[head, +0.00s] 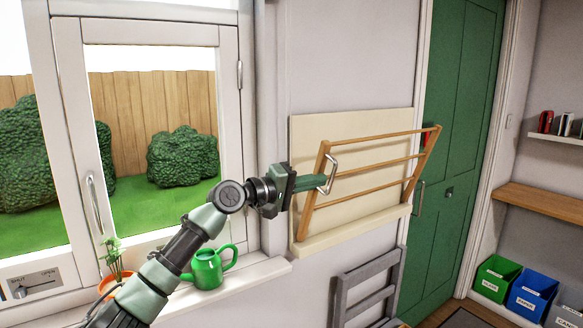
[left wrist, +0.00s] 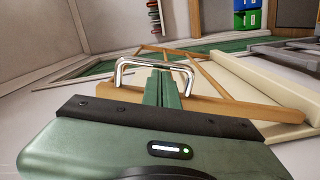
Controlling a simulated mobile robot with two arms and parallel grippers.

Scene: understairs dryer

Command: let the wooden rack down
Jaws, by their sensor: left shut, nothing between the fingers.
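The wooden rack (head: 361,194) is a frame of orange-brown rails. It leans out at the top from a cream board (head: 370,121) on the wall, with its foot by the board's bottom ledge. A silver handle (head: 333,172) is on the rack's left side rail; the handle also shows in the left wrist view (left wrist: 154,63). My left gripper (head: 323,183) is shut and empty, its green fingers (left wrist: 163,88) pointing at the handle. In the left wrist view the fingertips sit between the handle's legs, below its bar; I cannot tell whether they touch. My right gripper is out of view.
A green watering can (head: 208,269) and a potted plant (head: 113,275) stand on the windowsill below my left arm. A grey folded chair-like frame (head: 366,290) is under the rack. A green door (head: 458,150) is to the right, with coloured bins (head: 532,291) beyond.

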